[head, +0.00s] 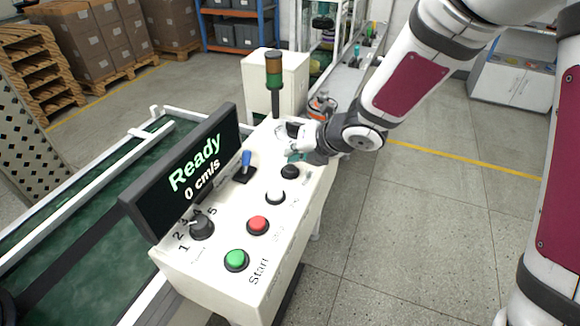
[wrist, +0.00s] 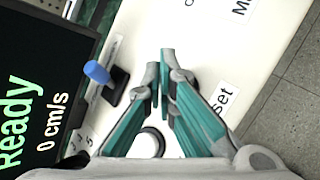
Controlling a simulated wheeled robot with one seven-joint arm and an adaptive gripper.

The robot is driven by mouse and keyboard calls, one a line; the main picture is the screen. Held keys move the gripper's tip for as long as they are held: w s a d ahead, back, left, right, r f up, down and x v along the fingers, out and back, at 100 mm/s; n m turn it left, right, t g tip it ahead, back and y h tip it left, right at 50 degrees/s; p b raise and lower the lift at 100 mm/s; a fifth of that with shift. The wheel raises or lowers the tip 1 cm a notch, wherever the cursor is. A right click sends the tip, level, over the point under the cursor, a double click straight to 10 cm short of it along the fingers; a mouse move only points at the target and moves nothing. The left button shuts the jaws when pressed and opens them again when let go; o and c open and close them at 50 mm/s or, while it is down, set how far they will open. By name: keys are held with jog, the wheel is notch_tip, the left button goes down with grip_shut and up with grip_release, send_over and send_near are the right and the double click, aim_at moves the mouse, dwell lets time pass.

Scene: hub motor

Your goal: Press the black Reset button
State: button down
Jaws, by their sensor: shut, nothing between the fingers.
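The black Reset button (head: 290,171) sits at the far end of the row of buttons on the white control panel (head: 225,268). In the head view my gripper (head: 292,156) is just beyond the button, above the panel. In the wrist view the fingers of my gripper (wrist: 160,78) are shut and empty, pointing over the panel. There the black button is hidden, apparently behind the fingers. Part of its label (wrist: 222,99), reading "set", shows right of them. I cannot tell whether the fingertips touch the panel.
White (head: 275,196), red (head: 258,224) and green (head: 236,259) buttons line the panel nearer me. A blue-topped lever (head: 246,160) and a dial (head: 201,228) stand to the left. The screen (head: 185,175) reads "Ready, 0 cm/s". A signal tower (head: 274,75) rises at the far end.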

aim_at(295, 166)
jog(key=shift+s+r+p, duration=0.1)
jog(key=shift+r+p, duration=2.4)
jog(key=shift+p, duration=0.1)
jog(key=shift+d+r, duration=0.25)
jog(key=s+d+r+m+t+h, duration=0.1)
jog(key=s+d+r+m+h, duration=0.3)
jog(key=d+r+m, duration=0.45)
jog(key=s+d+r+m+t+h, duration=0.1)
jog(key=s+d+r+m+h, duration=0.25)
jog(key=d+r+m, duration=0.5)
jog(key=s+d+m+g, duration=0.1)
jog(key=s+d+m, duration=0.1)
jog(key=s+m, duration=0.7)
jog(key=s+d+m+g, duration=0.2)
jog(key=s+m, duration=0.8)
jog(key=s, duration=0.4)
jog(key=shift+s+y, duration=0.25)
jog(key=shift+y, duration=0.2)
